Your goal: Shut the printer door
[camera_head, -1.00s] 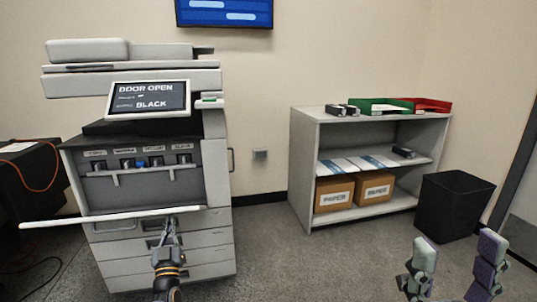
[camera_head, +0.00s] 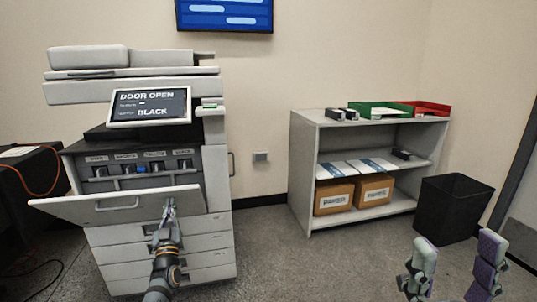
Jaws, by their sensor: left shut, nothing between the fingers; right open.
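The printer (camera_head: 215,170) stands at the left in the head view. Its front door (camera_head: 75,208) is partly open, hinged at the bottom and tilted outward, with its handle facing me. Toner cartridges (camera_head: 128,169) show in the bay above the door. The screen (camera_head: 150,104) reads "DOOR OPEN" and "BLACK". My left gripper (camera_head: 169,207) is shut and empty, at the outer face of the door near its right part; it looks to be touching it. My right gripper (camera_head: 457,255) is open and empty at the lower right, far from the printer.
A grey shelf (camera_head: 304,170) with paper boxes (camera_head: 334,198), a green tray (camera_head: 380,110) and a red tray (camera_head: 425,107) stands right of the printer. A black bin (camera_head: 452,208) is beside it. A dark table (camera_head: 30,190) is at the far left. The floor between is clear.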

